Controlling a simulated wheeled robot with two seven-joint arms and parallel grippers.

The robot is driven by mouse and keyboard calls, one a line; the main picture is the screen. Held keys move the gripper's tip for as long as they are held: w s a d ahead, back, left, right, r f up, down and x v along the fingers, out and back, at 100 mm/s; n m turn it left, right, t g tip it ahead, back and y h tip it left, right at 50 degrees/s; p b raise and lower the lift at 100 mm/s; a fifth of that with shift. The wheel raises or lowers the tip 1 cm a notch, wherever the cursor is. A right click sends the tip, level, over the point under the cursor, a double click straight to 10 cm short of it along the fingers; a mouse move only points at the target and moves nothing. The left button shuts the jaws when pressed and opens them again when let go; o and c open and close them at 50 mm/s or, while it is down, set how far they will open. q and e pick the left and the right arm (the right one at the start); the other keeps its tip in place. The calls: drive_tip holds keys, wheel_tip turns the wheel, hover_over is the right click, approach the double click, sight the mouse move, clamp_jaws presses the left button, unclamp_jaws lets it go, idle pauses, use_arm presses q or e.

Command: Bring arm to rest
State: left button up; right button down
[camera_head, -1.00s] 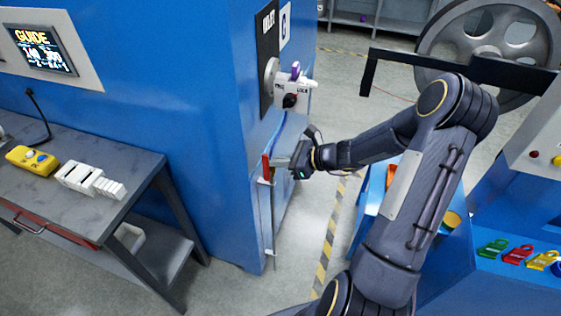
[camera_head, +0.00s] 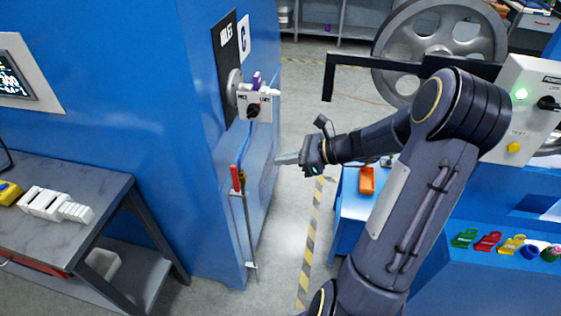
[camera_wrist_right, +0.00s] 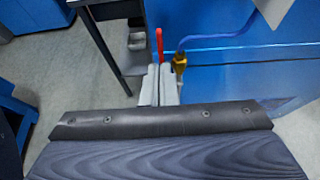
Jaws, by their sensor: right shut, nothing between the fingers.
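My right arm reaches in from the lower right of the head view. Its gripper (camera_head: 288,159) is shut and empty, in the air just right of the red handle (camera_head: 236,178) on the blue machine's side, with a gap between them. In the right wrist view the two fingers (camera_wrist_right: 159,84) are together, and the red handle (camera_wrist_right: 159,44) shows beyond their tips. A brass fitting (camera_wrist_right: 179,63) with a blue hose (camera_wrist_right: 222,38) is beside it. My left gripper is not in view.
The blue machine (camera_head: 120,70) stands left, with a valve box (camera_head: 256,106) on its side. A grey workbench (camera_head: 70,205) is at lower left. At right are a large spoked wheel (camera_head: 440,38) and a control panel (camera_head: 520,115). The floor between has a striped line (camera_head: 310,245).

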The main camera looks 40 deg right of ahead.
idle(0.4)
drive_tip(key=s+a+r+n+g, duration=0.2)
drive_tip(key=s+a+r+n, duration=0.15)
drive_tip(key=a+n, duration=0.25)
drive_tip(key=s+a+r+n+g, duration=0.2)
drive_tip(key=s+a+r+n, duration=0.1)
drive_tip(key=s+a+n, duration=0.3)
drive_tip(key=s+a+f+n+h, duration=0.1)
drive_tip(key=s+a+n+h, duration=0.3)
drive_tip(key=s+n, duration=0.6)
drive_tip(key=n, duration=0.4)
drive_tip(key=shift+s+f+h, duration=0.15)
drive_tip(key=shift+s+h, duration=0.25)
